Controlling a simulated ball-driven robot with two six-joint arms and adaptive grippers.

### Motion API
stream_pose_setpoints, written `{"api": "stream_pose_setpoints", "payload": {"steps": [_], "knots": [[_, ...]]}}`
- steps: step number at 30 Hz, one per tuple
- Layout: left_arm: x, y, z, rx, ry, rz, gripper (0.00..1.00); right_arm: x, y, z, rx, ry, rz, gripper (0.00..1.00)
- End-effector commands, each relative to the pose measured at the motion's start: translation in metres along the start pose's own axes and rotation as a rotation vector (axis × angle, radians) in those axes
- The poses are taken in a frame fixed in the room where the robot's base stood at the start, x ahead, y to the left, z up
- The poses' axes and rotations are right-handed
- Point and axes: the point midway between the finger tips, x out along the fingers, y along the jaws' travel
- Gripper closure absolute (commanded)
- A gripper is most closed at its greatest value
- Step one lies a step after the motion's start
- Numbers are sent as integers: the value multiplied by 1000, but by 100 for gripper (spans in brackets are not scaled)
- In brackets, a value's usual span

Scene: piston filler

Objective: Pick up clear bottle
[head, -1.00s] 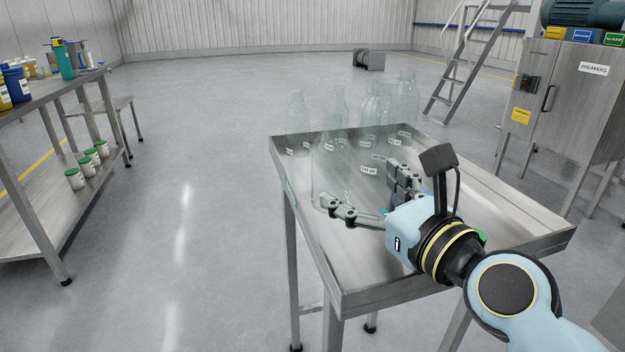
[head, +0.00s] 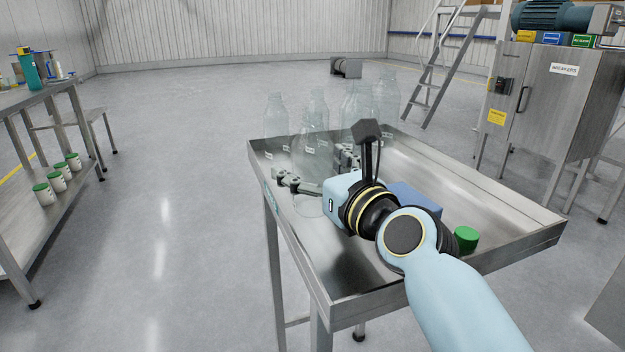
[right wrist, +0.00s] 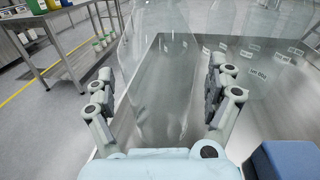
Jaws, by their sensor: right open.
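Several clear bottles stand upright at the far left part of a steel tray table (head: 285,240). The nearest clear bottle (head: 312,130) stands close to the tray's left edge. My right gripper (head: 316,170) is open, with one finger to the left of this bottle and the other to its right. In the right wrist view the bottle (right wrist: 160,75) rises between the two spread fingers, with space visible on both sides. Its outline is faint, so contact is hard to tell. My left gripper is not in view.
A blue block (head: 415,198) and a green cap-like thing (head: 466,238) lie near my right arm. The tray has a raised rim.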

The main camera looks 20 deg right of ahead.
Motion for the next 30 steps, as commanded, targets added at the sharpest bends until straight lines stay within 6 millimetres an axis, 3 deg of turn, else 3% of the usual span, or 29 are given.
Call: {"api": "stream_pose_setpoints", "payload": {"steps": [2, 16, 24, 30], "knots": [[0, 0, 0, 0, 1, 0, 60, 0, 0, 0, 0, 0, 0, 12], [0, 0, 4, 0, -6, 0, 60, 0, 0, 0, -1, -1, 0, 72], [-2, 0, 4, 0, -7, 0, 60, 0, 0, 3, -1, -1, 0, 73], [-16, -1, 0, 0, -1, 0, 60, 0, 0, 25, -2, -5, 0, 73]]}}
